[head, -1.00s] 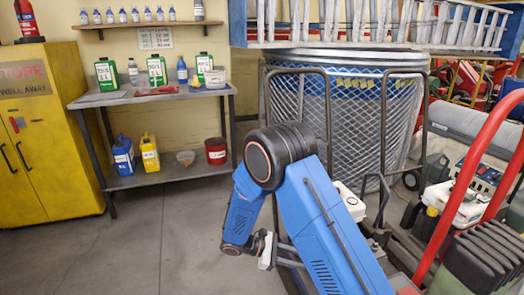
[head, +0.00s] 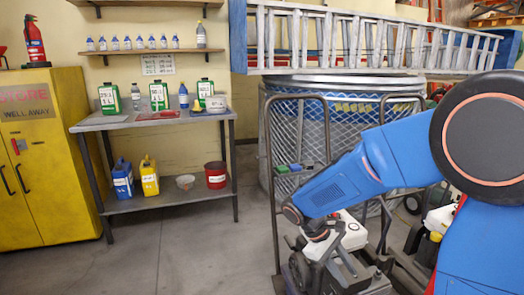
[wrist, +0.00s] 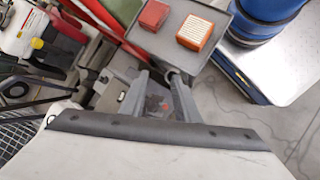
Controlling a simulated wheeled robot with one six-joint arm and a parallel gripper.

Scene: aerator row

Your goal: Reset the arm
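My gripper (wrist: 160,78) shows in the wrist view, with two grey fingers reaching forward past the pale wrist housing. The fingers stand apart, and I see nothing held between them. In the head view my blue arm comes in from the right edge and slopes down to the left. Its wrist is low, in front of the mesh bin and over the grey machinery. The fingers are hard to pick out there against the machinery.
A wire-mesh bin (head: 345,125) stands behind the arm, with a ladder (head: 370,42) above it. A shelf table (head: 150,119) with bottles and a yellow cabinet (head: 40,150) stand at the left. The wrist view shows a grey tray (wrist: 160,42) with red and orange blocks. Floor at centre-left is clear.

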